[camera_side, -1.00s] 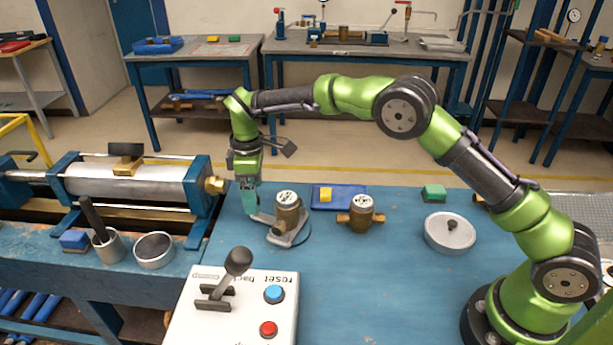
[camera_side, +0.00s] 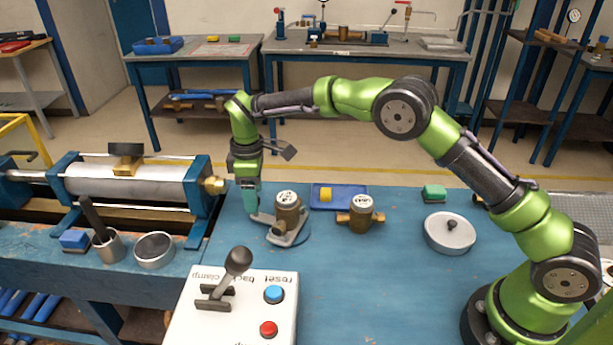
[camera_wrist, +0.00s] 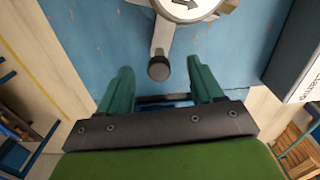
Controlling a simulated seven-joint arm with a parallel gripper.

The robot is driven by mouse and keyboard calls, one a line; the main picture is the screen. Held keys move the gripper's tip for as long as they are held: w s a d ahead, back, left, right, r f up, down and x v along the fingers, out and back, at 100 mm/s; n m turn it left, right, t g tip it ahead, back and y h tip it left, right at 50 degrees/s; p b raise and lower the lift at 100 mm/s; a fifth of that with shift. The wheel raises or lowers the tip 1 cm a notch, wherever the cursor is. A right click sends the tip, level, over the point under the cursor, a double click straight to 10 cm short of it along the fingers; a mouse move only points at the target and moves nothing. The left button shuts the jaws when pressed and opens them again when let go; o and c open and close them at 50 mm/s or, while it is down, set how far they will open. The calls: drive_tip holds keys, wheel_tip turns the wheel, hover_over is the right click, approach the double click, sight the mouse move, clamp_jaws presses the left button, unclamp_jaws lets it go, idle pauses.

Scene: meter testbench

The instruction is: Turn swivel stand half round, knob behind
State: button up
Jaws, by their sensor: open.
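The swivel stand (camera_side: 293,237) is a grey round plate on the blue bench, with a brass meter (camera_side: 288,214) with a white top standing on it. An arm reaches out from the plate to a dark round knob (camera_wrist: 159,68) on its left side in the side view. In the wrist view the stand's grey arm (camera_wrist: 163,38) leads to that knob, with the white dial and its black arrow partly cut off at the top. My gripper (camera_side: 250,208) points down at the knob end. In the wrist view its two green fingers (camera_wrist: 160,82) are apart, with the knob at the gap between their tips. Contact cannot be told.
A second brass meter (camera_side: 361,214) stands to the right, near a blue tray (camera_side: 345,196) with a yellow block. A control box (camera_side: 240,310) with a lever is in front. A clamp cylinder (camera_side: 135,180) lies left.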

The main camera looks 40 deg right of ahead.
drive_tip(key=shift+s+a, duration=0.4)
drive_tip(key=shift+a, duration=0.2)
drive_tip(key=shift+a, duration=0.1)
